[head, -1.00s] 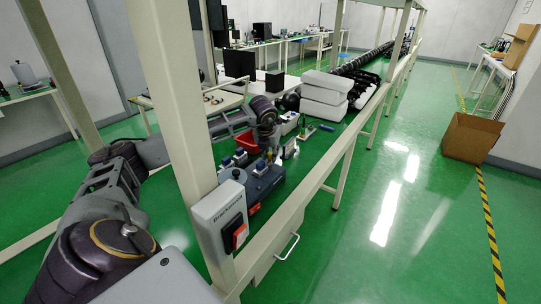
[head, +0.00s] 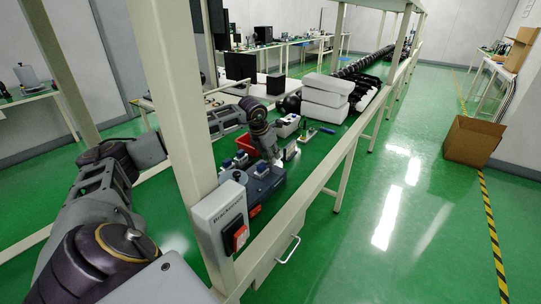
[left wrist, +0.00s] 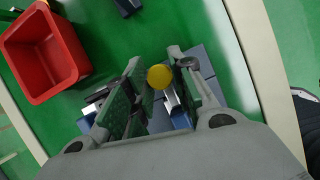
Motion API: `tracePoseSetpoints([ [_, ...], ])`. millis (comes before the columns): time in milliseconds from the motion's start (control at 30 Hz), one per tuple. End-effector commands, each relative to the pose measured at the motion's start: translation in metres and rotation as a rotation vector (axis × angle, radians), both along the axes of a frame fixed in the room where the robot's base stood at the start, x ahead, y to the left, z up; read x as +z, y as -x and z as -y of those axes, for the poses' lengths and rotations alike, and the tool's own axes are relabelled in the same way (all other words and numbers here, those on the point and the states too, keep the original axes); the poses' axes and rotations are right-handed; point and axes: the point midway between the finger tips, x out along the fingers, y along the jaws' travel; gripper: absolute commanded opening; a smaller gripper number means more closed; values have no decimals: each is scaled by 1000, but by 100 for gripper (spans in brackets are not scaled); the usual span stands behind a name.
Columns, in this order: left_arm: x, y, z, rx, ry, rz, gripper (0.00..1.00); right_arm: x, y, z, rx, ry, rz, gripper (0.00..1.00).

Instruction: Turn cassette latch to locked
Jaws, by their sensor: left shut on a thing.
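The cassette device (head: 266,188) is a blue-grey block on the green bench top, behind the post in the head view. My left gripper (head: 276,161) points down onto it from above. In the left wrist view the gripper (left wrist: 163,88) has its fingers on either side of a yellow round cap (left wrist: 159,76), which I take for the latch, and it is shut on it. A pale metal piece shows just below the cap. Blue-grey parts of the device (left wrist: 184,122) show under the fingers. The latch's turn position cannot be read. My right gripper is not in view.
A red bin (left wrist: 42,52) stands beside the device. A post with a grey switch box (head: 222,222) and red switch is in front. White blocks (head: 326,97) lie farther along the bench. A cardboard box (head: 472,141) is on the floor at right.

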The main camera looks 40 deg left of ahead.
Motion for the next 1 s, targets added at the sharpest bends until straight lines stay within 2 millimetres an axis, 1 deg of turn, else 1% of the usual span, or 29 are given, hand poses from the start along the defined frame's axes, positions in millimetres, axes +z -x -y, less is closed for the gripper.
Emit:
tracePoseSetpoints([
  [333, 1, 0, -1, -1, -3, 1, 1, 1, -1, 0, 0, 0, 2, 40],
  [367, 1, 0, -1, -1, -3, 1, 27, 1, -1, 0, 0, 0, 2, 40],
  [500, 0, 0, -1, -1, -2, 1, 45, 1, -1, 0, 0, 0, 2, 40],
  [833, 1, 0, 0, -2, -1, 0, 46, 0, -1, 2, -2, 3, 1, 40],
  [1000, 6, 2, 0, -1, -2, 1, 46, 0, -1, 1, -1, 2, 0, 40],
])
